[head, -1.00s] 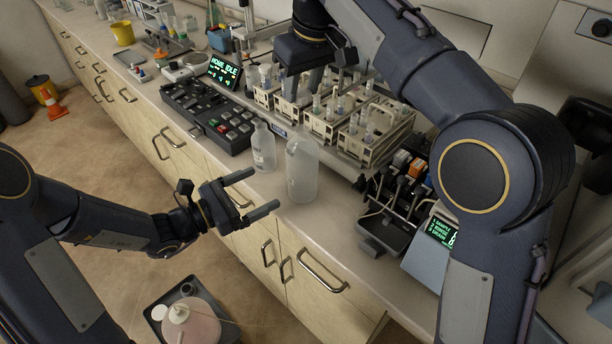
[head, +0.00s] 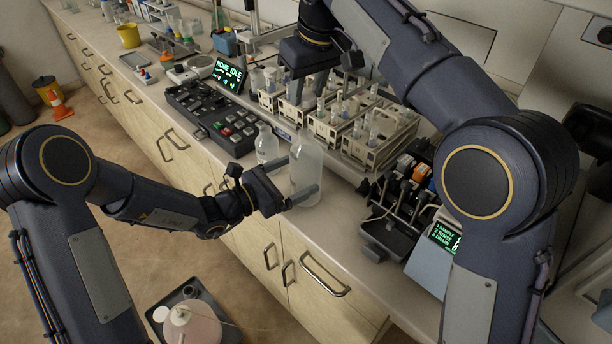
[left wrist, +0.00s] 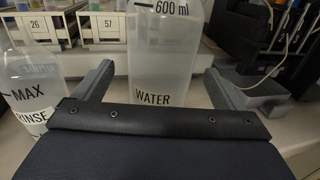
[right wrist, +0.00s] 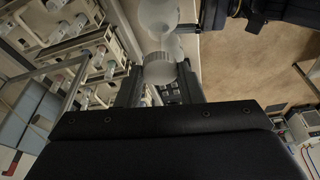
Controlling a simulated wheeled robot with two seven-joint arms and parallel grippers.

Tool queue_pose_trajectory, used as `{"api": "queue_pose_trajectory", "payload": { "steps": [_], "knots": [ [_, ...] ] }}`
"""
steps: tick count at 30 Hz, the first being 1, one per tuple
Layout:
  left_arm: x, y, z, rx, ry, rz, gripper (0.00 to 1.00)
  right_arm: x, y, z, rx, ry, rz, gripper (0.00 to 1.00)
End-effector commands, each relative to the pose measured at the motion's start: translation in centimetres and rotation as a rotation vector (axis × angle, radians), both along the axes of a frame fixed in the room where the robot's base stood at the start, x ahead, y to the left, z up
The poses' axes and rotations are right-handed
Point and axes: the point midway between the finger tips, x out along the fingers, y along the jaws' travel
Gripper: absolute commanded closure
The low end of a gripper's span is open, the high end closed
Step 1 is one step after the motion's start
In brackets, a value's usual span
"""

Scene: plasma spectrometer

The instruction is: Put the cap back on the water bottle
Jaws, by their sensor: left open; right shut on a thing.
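The water bottle (head: 307,173), translucent and labelled WATER, stands upright on the bench near its front edge. Its open-looking top faces up in the head view. My left gripper (head: 298,181) is open, with one finger on each side of the bottle's body. In the left wrist view the bottle (left wrist: 165,45) stands between the spread fingers, with gaps visible on both sides. My right gripper (head: 307,88) is above and behind the bottle, over the rack area. In the right wrist view it is shut on a whitish ribbed cap (right wrist: 159,69). The cap is hard to make out in the head view.
A smaller RINSE bottle (head: 266,146) stands just left of the water bottle. Tube racks (head: 345,125) stand behind, a black keypad (head: 212,115) to the left, and a pump unit (head: 395,205) to the right. A tray with a pink-filled container (head: 192,325) is on the floor.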

Motion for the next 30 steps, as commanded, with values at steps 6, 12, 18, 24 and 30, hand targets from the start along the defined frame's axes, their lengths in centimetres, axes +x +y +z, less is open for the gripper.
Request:
{"api": "queue_pose_trajectory", "payload": {
  "steps": [6, 12, 18, 24, 30],
  "knots": [
    [1.3, -2.0, 0.0, -0.001, -0.001, -0.002, 0.09, 0.0, 0.0, 0.0, 0.0, 0.0, 0.0, 0.87],
    [1.6, -2.5, 0.0, -0.001, -0.001, -0.001, 0.09, 0.0, 0.0, 0.0, 0.0, 0.0, 0.0, 0.87],
    [1.6, -2.5, 0.0, -0.001, -0.001, 0.0, 0.09, 0.0, 0.0, 0.0, 0.0, 0.0, 0.0, 0.87],
    [1.6, -2.4, 0.0, 0.0, 0.0, 0.0, 0.35, 0.0, 0.0, 0.0, 0.0, 0.0, 0.0, 0.87],
    [1.6, -2.4, 0.0, 0.0, 0.0, 0.0, 0.61, 0.0, 0.0, 0.0, 0.0, 0.0, 0.0, 0.87]
  ]
}}
